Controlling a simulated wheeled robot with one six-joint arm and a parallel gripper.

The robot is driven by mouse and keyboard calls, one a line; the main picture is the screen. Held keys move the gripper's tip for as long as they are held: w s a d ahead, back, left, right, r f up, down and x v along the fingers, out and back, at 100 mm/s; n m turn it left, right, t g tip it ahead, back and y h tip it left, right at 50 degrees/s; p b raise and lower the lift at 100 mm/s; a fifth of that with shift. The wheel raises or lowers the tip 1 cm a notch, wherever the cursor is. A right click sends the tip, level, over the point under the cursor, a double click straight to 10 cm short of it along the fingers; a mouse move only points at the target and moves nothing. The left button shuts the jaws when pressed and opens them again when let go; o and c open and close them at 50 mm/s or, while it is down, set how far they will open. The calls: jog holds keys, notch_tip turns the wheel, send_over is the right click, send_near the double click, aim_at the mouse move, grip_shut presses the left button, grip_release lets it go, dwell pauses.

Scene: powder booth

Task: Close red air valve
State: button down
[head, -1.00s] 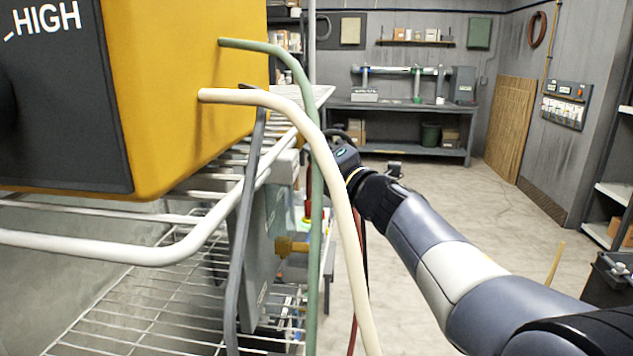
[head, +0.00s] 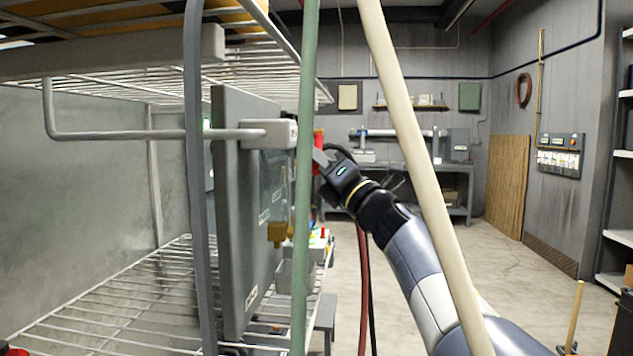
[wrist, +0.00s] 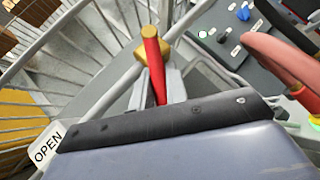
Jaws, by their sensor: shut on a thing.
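The red valve handle (head: 318,137) shows in part at the right side of the grey panel (head: 232,200), just left of my gripper (head: 321,158). In the wrist view the red handle (wrist: 152,58) runs from a brass-coloured valve body (wrist: 146,53) down between the two grey fingers of my gripper (wrist: 158,88). The fingers are shut on the handle. A white label reading OPEN (wrist: 47,147) is at the lower left of the wrist view. The handle's lower end is hidden behind the dark edge of my wrist.
A green hose (head: 303,200), a cream hose (head: 410,120) and a grey hose (head: 195,180) hang in front of the head camera, the cream one crossing my arm. A wire shelf (head: 130,300) is at left. A workbench (head: 455,170) stands behind. The floor at right is mostly clear.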

jog(key=shift+w+d+f+n+g+y+b, duration=0.15)
jog(key=shift+w+n+g+y+b, duration=0.35)
jog(key=shift+n+g+y+b, duration=1.15)
jog(key=shift+w+d+f+n+g+y+b, duration=0.2)
jog(key=shift+w+n+g+y, duration=0.8)
jog(key=shift+n, duration=1.6)
jog(key=shift+w+a+f+n+g+y+b, duration=0.1)
jog(key=shift+f+n+g+y+b, duration=0.15)
jog(key=shift+n+g+y+b, duration=1.2)
jog(key=shift+n+t+y+p, duration=0.35)
jog(key=shift+n+p, duration=0.3)
jog(key=shift+n, duration=0.45)
jog(key=shift+r, duration=0.1)
jog(key=c, duration=1.4)
grip_release()
jog(key=shift+d, duration=0.1)
jog(key=b+v, duration=0.1)
jog(key=v, duration=0.9)
jog(key=shift+d+f, duration=0.2)
jog(key=shift+f, duration=0.15)
